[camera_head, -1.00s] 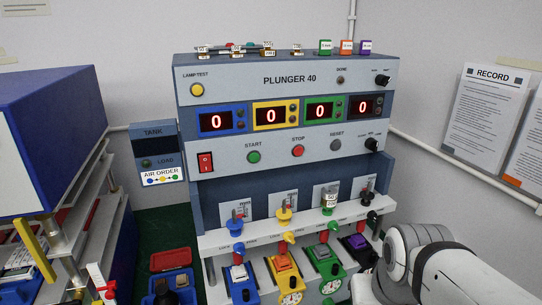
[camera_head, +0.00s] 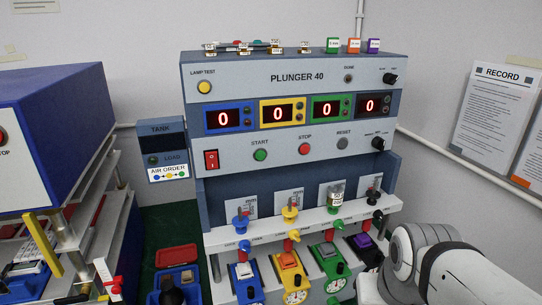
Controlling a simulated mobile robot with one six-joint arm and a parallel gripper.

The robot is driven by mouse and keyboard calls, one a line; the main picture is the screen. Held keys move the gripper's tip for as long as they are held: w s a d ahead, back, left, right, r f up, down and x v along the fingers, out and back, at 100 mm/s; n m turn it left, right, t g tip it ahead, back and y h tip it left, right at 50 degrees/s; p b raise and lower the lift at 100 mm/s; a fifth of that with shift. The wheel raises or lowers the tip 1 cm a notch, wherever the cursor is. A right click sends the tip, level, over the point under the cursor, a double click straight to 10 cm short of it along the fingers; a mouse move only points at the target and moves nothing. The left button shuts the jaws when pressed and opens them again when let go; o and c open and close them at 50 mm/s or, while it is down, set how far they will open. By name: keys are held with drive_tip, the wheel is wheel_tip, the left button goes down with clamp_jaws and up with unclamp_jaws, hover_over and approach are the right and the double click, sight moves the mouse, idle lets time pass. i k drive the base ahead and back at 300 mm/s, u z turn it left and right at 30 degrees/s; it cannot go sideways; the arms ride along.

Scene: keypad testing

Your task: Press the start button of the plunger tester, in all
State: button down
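The plunger tester (camera_head: 290,98) is a grey-blue machine labelled PLUNGER 40, in the middle of the head view. Its round green START button (camera_head: 260,155) is on the lower panel, left of the red STOP button (camera_head: 304,149) and the grey RESET button (camera_head: 342,143). The four-colour row of displays (camera_head: 223,119) reads 0 on each. My white arm shows at the lower right, in front of the tester's right side and well away from START. My gripper is not in view.
Coloured plungers and keys stand below the panel. A blue machine (camera_head: 60,130) with shelves stands at the left. A red tray (camera_head: 176,256) and a blue tray with a dark object lie between. Record sheets (camera_head: 490,108) hang on the right wall.

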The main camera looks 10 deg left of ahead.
sight(260, 155)
drive_tip(key=z, duration=0.35)
drive_tip(key=k, duration=1.2)
drive_tip(key=u, duration=1)
drive_tip(key=i, duration=1)
drive_tip(key=u, duration=0.05)
